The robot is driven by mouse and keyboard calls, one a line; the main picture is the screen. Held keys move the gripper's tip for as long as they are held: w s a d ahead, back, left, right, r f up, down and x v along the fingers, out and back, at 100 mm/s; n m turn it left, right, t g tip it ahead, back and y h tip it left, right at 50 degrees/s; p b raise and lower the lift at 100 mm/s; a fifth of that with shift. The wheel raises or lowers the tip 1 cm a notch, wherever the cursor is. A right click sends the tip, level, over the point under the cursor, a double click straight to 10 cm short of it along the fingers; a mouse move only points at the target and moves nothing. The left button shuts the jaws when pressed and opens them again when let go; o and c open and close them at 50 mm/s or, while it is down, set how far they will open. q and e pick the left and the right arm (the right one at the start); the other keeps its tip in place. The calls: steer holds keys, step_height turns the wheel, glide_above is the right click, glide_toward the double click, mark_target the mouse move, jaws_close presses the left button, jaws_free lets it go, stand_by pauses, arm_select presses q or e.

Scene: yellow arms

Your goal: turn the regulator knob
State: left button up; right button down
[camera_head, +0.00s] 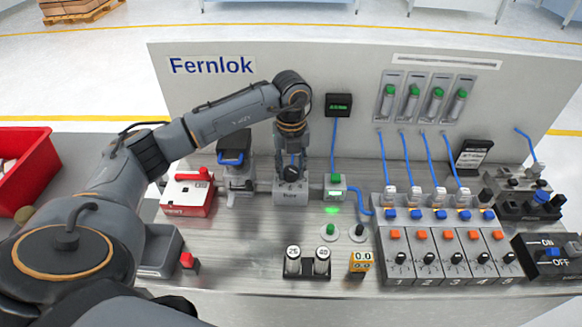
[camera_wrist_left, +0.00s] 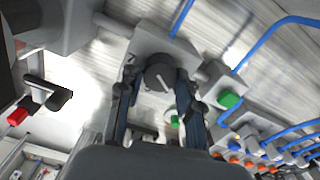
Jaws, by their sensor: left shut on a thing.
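The regulator knob (camera_wrist_left: 160,76) is a round black knob with a white pointer line, on top of a grey regulator block (camera_head: 291,193). My left gripper (camera_head: 291,168) reaches down onto the knob from above. In the left wrist view its two fingers (camera_wrist_left: 158,88) stand on either side of the knob, shut on it. In the head view the fingers partly cover the knob. The right gripper is not in view.
Blue tubes run to a row of numbered modules (camera_head: 445,255). An upright panel (camera_head: 350,75) stands behind.

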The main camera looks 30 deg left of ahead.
mark_target(291, 170)
arm_select(q)
steer(key=o, duration=1.2)
steer(key=shift+c, duration=0.2)
step_height(291, 170, up, 12)
steer(key=shift+r, duration=0.1)
